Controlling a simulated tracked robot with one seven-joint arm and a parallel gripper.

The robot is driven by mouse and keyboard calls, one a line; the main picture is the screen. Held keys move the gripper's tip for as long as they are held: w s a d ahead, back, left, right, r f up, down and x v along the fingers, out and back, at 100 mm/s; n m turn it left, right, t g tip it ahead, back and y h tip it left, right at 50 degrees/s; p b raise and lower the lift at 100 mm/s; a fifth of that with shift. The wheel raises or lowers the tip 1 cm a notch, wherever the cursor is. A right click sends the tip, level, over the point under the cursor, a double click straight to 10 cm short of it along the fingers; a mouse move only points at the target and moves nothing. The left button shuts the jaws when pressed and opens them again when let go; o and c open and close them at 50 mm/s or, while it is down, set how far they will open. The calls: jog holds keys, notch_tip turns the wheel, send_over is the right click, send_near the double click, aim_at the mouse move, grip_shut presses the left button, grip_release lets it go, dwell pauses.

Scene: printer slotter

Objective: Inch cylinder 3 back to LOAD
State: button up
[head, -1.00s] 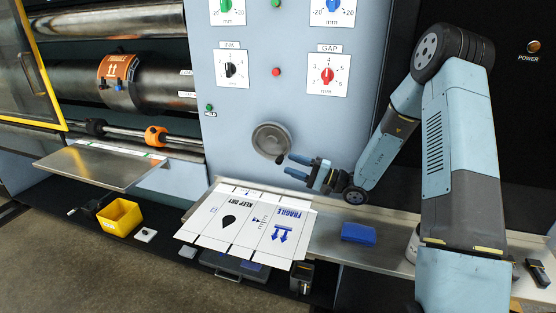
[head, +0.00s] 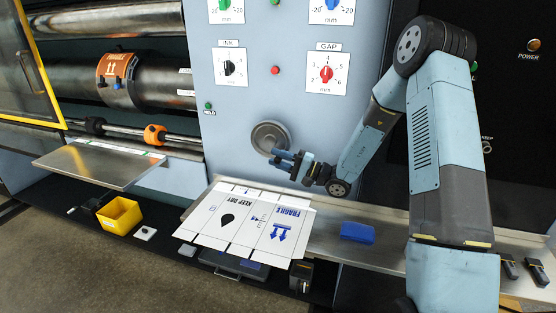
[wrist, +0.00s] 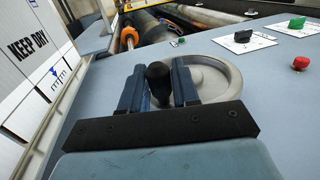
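A round grey handwheel (head: 268,136) is on the light blue machine panel. It also shows in the wrist view (wrist: 213,70), where its black knob (wrist: 159,84) stands up between my fingers. My gripper (head: 277,156) is at the wheel's lower right edge. In the wrist view, my gripper's blue fingers (wrist: 160,85) are open on either side of the knob; firm contact is not clear. A dark print cylinder (head: 150,82) with an orange plate (head: 117,68) bearing white arrows lies in the bay at left. I cannot read which cylinder is numbered 3.
White printed cardboard (head: 245,223) lies on the ledge below the wheel. A blue block (head: 357,232) sits to its right. INK (head: 229,68) and GAP (head: 326,74) dials and a red button (head: 275,70) are above. A yellow bin (head: 119,215) stands low at left.

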grip_shut()
jog(key=shift+d+h, duration=0.25)
jog(key=shift+h, duration=0.05)
dwell(0.7)
